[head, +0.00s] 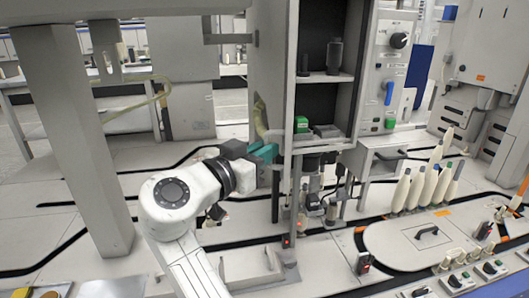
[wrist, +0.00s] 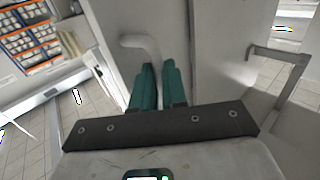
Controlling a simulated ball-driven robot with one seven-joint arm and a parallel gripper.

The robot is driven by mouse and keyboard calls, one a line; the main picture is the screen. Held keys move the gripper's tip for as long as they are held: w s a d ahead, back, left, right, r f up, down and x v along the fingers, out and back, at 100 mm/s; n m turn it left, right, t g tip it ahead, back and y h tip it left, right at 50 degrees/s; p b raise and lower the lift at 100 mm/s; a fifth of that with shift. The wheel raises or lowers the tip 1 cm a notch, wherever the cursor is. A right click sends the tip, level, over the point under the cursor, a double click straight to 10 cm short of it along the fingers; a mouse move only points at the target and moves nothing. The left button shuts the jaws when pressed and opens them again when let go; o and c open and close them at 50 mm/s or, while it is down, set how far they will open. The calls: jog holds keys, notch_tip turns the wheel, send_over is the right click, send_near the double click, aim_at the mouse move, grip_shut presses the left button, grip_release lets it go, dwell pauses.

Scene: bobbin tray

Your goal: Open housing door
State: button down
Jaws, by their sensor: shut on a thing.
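The housing door (head: 270,62) is a tall grey panel at the left of the housing, whose dark shelved interior is open to view in the head view. Its pale bent handle (head: 259,117) is on the panel's left-facing side. In the wrist view the handle (wrist: 140,43) curves down between the green fingers of my gripper (wrist: 153,72). My gripper (head: 265,152) is shut on the lower part of the handle. The grip itself is partly hidden by the fingers. The door face (wrist: 170,22) is close behind the fingertips.
A grey post (head: 75,130) stands left of my arm. A control panel (head: 391,75) with knobs is right of the housing. Several pale bobbins (head: 425,187) stand farther right. A thin upright (head: 291,190) is right of the gripper. A bracket bar (wrist: 298,75) juts out in the wrist view.

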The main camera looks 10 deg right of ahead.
jog(key=shift+w+a+t, duration=0.2)
jog(key=shift+a+t, duration=0.1)
jog(key=shift+a, duration=0.15)
jog(key=c, duration=1.2)
grip_release()
jog(key=shift+a, duration=0.2)
jog(key=shift+o, duration=0.2)
jog(key=shift+d, duration=0.2)
jog(key=p+v, duration=0.3)
jog(key=v, duration=0.8)
jog(key=shift+r, duration=0.15)
